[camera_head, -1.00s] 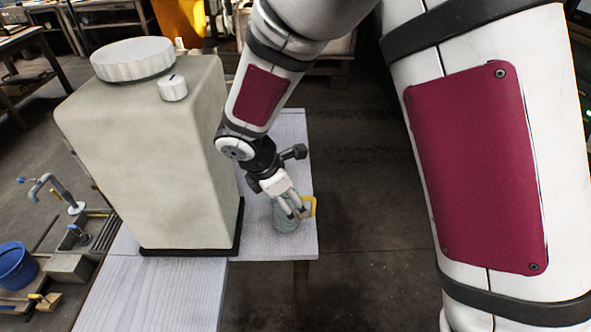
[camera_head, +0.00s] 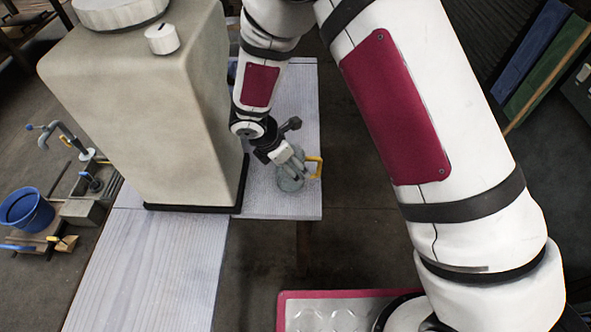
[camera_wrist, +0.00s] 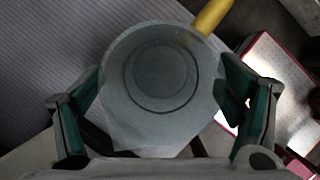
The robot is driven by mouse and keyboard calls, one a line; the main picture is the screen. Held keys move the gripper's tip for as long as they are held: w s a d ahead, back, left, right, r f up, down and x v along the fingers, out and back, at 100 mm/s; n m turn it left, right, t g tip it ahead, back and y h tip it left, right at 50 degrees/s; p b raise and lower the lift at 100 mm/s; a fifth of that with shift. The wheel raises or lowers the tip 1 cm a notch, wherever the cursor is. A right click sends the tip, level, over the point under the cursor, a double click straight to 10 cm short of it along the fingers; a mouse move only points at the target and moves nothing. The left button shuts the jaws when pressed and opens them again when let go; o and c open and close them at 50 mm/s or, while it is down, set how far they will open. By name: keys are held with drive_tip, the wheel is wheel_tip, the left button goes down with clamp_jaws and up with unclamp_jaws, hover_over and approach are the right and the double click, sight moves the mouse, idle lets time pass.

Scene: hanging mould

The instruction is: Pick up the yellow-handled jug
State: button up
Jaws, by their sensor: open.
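The jug (camera_head: 289,183) is grey-green with a yellow handle (camera_head: 315,167) on its right side. It stands on the pale ridged table near the right edge. In the wrist view the round jug (camera_wrist: 160,78) fills the middle, with its yellow handle (camera_wrist: 212,17) pointing to the upper right. My gripper (camera_head: 292,169) is at the jug, reaching down from the upper left. In the wrist view my open gripper (camera_wrist: 160,108) has a green-padded finger on each side of the jug. I cannot tell whether either finger touches it.
A large beige tank (camera_head: 140,110) with a white cap stands on the table (camera_head: 150,270) just left of the jug. The table's right edge is close to the handle, with dark floor beyond. A blue bucket (camera_head: 27,210) stands on the far left.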

drive_tip(key=shift+x, duration=0.9)
drive_tip(key=c, duration=1.2)
